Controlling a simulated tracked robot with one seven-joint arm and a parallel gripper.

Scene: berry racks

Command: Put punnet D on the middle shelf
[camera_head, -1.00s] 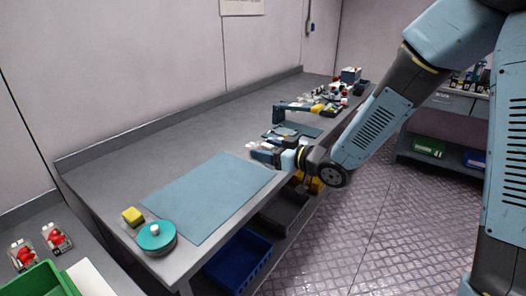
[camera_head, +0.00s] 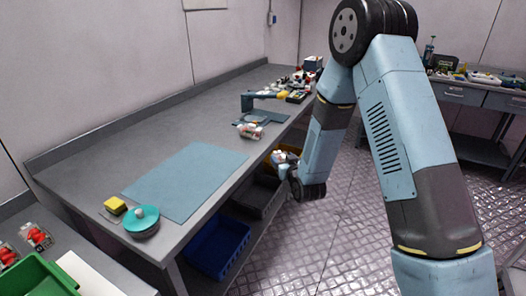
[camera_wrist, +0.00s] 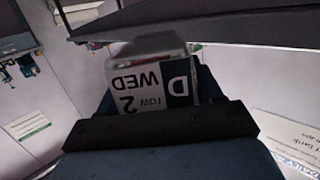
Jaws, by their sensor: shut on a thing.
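Punnet D (camera_wrist: 150,78) is a clear punnet with a black-and-white label that reads D, WED, row 2, upside down in the wrist view. My gripper (camera_head: 282,164) is shut on it. In the head view the gripper is low, just off the front edge of the long grey bench (camera_head: 112,150), at about the height of the space under the bench top. There the punnet is too small to make out clearly. In the wrist view a dark flat edge (camera_wrist: 200,22) crosses above and behind the punnet. I cannot tell which shelf is the middle one.
Under the bench are a blue bin (camera_head: 218,247), a dark bin (camera_head: 258,196) and a yellow bin (camera_head: 287,156). Another punnet (camera_head: 250,131) lies on the bench top near its front edge. A blue mat (camera_head: 185,182) lies bare. The floor beside the bench is clear.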

